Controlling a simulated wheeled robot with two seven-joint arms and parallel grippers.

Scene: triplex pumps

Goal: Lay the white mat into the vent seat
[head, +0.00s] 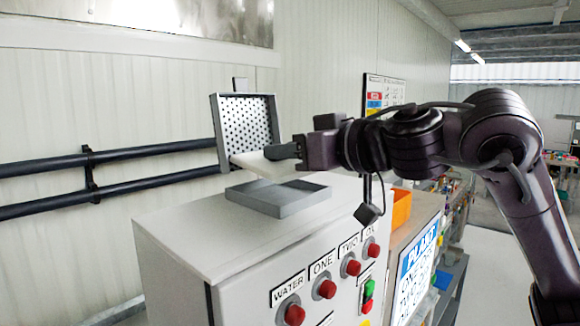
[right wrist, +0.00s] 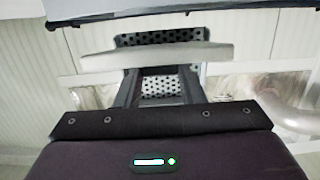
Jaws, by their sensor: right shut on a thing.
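The white mat (head: 270,163) is a flat slab held roughly level in the head view. My right gripper (head: 284,151) is shut on its right edge and holds it above the cabinet. The mat also shows edge-on in the right wrist view (right wrist: 158,55). The vent seat appears to be the grey square frame (head: 285,208) lying on the cabinet top, below the mat. A perforated grey panel with a raised rim (head: 262,106) stands upright behind the mat, and its dotted face also shows in the right wrist view (right wrist: 165,88). My left gripper is out of view.
The white cabinet (head: 190,226) has red buttons (head: 326,289) and labels on its front. Dark pipes (head: 140,154) run along the wall at left. An orange bin (head: 401,208) stands right of the cabinet. The cabinet top is clear left of the frame.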

